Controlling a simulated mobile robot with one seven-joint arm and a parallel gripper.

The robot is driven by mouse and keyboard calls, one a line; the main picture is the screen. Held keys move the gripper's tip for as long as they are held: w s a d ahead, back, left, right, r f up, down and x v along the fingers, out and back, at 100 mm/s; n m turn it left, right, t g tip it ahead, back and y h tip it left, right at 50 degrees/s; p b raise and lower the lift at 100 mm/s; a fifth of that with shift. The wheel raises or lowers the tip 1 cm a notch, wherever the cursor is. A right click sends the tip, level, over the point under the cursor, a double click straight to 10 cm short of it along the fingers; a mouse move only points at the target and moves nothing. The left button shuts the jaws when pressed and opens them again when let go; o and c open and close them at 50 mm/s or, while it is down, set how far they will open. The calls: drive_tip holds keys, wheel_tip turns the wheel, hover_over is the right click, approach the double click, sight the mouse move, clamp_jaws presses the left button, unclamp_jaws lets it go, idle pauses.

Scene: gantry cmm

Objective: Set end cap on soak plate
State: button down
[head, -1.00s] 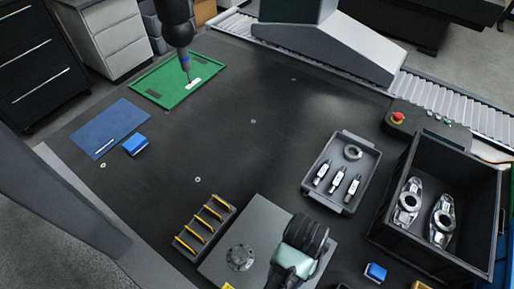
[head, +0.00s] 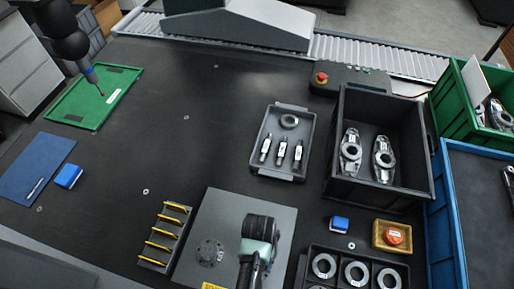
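A grey square plate (head: 222,209) with a yellow label, which looks like the soak plate, lies at the bottom middle of the head view. A dark round flanged disc (head: 211,252) sits on its left part; I cannot tell whether this is the end cap or a fixture. Several pale rings (head: 357,273) lie in a black tray to the right of the plate. The black and teal end of my arm, with my gripper (head: 260,232), is over the right part of the plate. Its fingers are hidden, so what it holds does not show.
A rack with yellow bars (head: 165,235) stands left of the plate. A grey tray (head: 259,160) of tools, a black bin (head: 338,192) of castings and an emergency button (head: 393,236) are to the right. A dark probe arm (head: 68,38) hangs near the green mat (head: 75,110). The middle is clear.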

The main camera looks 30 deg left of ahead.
drive_tip(key=shift+f, duration=0.2)
drive_tip(key=shift+c, duration=0.7)
unclamp_jaws()
wheel_tip(320, 180, up, 12)
drive_tip(key=w, duration=0.1)
drive_tip(key=shift+w+a+r+p, duration=0.2)
drive_tip(key=shift+a+p, duration=0.1)
drive_tip(key=shift+p, duration=0.1)
